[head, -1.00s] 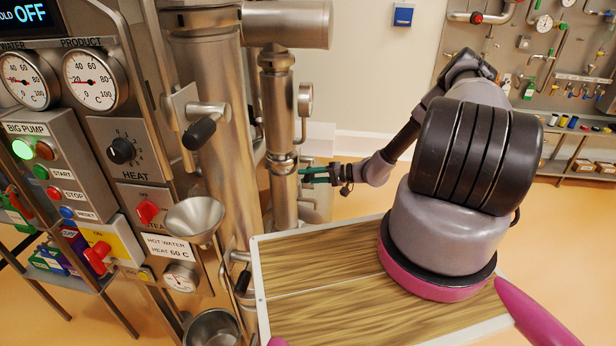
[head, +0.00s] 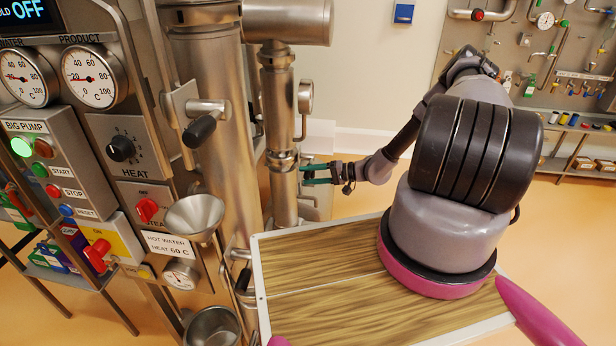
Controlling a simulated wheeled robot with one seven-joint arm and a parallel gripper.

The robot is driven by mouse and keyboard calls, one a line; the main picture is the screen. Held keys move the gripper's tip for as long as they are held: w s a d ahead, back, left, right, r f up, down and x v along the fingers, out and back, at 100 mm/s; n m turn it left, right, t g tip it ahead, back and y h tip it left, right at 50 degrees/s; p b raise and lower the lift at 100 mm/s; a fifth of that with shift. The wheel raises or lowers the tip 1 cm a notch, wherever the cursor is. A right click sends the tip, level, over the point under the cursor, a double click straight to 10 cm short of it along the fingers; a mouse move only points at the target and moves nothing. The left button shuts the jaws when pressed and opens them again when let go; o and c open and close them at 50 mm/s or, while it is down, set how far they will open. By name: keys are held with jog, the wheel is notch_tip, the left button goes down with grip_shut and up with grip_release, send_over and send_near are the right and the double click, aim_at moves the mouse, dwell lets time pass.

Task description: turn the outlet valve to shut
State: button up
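My gripper (head: 308,174) reaches left to the slim steel pipe (head: 283,178) behind the wooden-topped table. Its two green fingers show one above the other with a gap between them, so it looks open. The fingertips are at or very near the right side of this pipe; I cannot tell whether they touch anything. No valve handle shows clearly between the fingers. No label marks which fitting is the outlet valve.
A large black-handled lever (head: 200,130), a steel funnel (head: 194,217) and a steel bowl (head: 212,328) are on the left. The control panel (head: 62,165) is further left. Open floor lies behind the table.

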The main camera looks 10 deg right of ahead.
jog(key=v, duration=1)
jog(key=shift+s+d, duration=0.1)
jog(key=s+a+r+n+g+h, duration=0.1)
jog(key=s+r+g+h, duration=0.15)
jog(key=r, duration=0.85)
jog(key=s+a+r+n+g+h, duration=0.1)
jog(key=r+h, duration=0.2)
jog(key=r, duration=0.7)
jog(key=s+a+r+n+g+h, duration=0.1)
jog(key=s+r+g+h, duration=0.1)
jog(key=r, duration=0.9)
jog(key=s+a+r+m+t+h, duration=0.1)
jog(key=s+r+m+t+h, duration=0.1)
jog(key=s+r, duration=0.7)
jog(key=s+a+r+m+t+h, duration=0.1)
jog(key=s+r+t, duration=0.3)
jog(key=s+r, duration=0.6)
jog(key=shift+a+r+m+h, duration=0.25)
jog(key=shift+a+m+h, duration=0.15)
jog(key=shift+h, duration=0.35)
